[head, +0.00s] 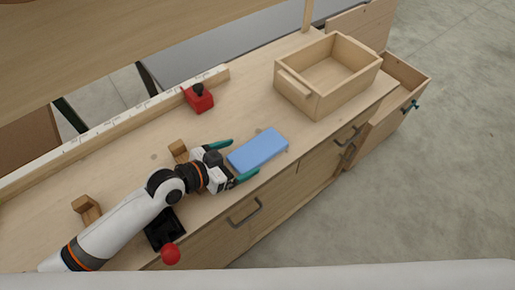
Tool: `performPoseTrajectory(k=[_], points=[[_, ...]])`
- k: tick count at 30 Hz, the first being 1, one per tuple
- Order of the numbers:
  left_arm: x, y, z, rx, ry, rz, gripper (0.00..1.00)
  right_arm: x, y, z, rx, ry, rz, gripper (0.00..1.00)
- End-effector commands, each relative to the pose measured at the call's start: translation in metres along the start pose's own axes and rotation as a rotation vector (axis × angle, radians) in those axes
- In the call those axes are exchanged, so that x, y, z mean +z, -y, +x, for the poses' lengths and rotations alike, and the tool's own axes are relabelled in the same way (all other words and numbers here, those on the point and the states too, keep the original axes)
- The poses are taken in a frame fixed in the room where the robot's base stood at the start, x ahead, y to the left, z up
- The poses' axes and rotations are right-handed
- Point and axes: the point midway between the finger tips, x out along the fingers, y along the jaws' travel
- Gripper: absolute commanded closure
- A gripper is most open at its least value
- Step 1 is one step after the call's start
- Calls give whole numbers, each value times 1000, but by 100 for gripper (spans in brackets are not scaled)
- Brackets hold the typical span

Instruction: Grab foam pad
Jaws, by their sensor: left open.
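The foam pad is a blue rectangular block (259,149) lying flat on the wooden workbench (140,138). My left gripper (233,161) comes in from the left with its two green-tipped fingers spread. The fingers point toward the pad's left end, one near the far side and one near the front side. The gripper is open and holds nothing. I cannot tell whether a fingertip touches the pad. My right gripper is not in view.
An empty wooden box (327,75) stands right of the pad. A red object with a black knob (198,98) stands behind. Wooden blocks (87,209) and a black tray (164,230) lie near my left arm. A drawer (400,90) sticks out at right.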

Motion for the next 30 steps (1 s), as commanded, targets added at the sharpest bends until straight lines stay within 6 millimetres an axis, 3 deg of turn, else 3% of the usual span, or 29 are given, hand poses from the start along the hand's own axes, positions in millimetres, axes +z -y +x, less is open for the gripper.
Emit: performPoseTrajectory(k=[5, 15, 23, 30], points=[[2, 1, 12, -1, 0, -1, 6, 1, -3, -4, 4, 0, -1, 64], [6, 3, 55, 0, 0, 0, 6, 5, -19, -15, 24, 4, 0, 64], [5, 3, 58, 0, -1, 0, 6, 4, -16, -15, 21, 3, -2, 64], [5, 2, 58, 0, -1, 0, 44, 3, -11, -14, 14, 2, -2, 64]])
